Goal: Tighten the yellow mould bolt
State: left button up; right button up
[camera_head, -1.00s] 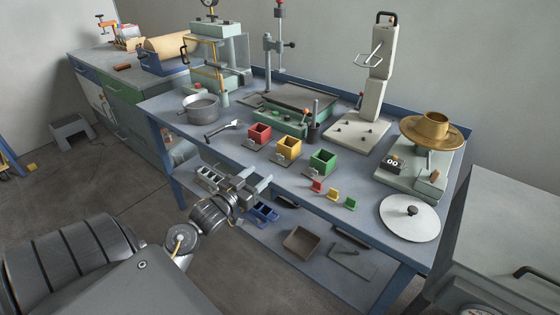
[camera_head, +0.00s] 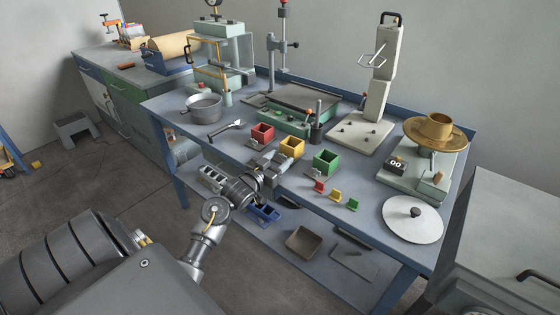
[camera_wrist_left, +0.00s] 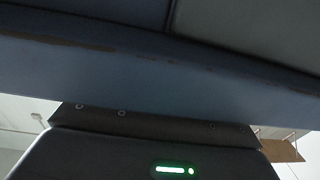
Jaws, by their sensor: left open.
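The yellow mould (camera_head: 292,144) is an open-topped box on the front part of the bench, between the red mould (camera_head: 262,133) and the green mould (camera_head: 325,161). My left gripper (camera_head: 274,163) is open at the bench's front edge, just in front of the yellow mould. Its fingers cover the mould's lower front, so the yellow mould's bolt is hidden. I cannot tell whether the fingers touch anything. The left wrist view shows the blue bench edge (camera_wrist_left: 150,78) close up, with no mould or fingertips in sight. My right gripper is not in view.
Small red, yellow (camera_head: 335,196) and green pieces lie to the right of the gripper. A grey pot (camera_head: 204,108) and a wrench-like tool (camera_head: 228,129) lie to the left. A white disc (camera_head: 412,219) is at right. A lower shelf holds a brown tray (camera_head: 302,241).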

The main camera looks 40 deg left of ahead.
pick_arm(q)
jog(key=c, duration=0.9)
jog(key=shift+d, duration=0.3)
jog(key=shift+c, duration=0.4)
jog(key=shift+a+m+h, duration=0.3)
jog(key=shift+a, duration=0.1)
jog(key=shift+a+m+h+p, duration=0.2)
jog(key=shift+m+h+p, duration=0.3)
jog(key=shift+h, duration=0.5)
jog(key=shift+a+m+h, duration=0.15)
jog(key=shift+m+h, duration=0.55)
jog(key=shift+h, duration=0.4)
jog(key=shift+a+f+m+g+h+b, duration=0.1)
jog(key=shift+m+g+h+b, duration=0.25)
jog(key=shift+m+h, duration=0.4)
jog(key=shift+w+m+g+h, duration=0.1)
jog(key=shift+m+g+h, duration=0.25)
jog(key=shift+h, duration=0.5)
jog(key=shift+a+b, duration=0.1)
jog(key=shift+b, duration=0.25)
jog(key=shift+m+g+h, duration=0.3)
jog(key=shift+m+h, duration=0.1)
jog(key=shift+h, duration=0.2)
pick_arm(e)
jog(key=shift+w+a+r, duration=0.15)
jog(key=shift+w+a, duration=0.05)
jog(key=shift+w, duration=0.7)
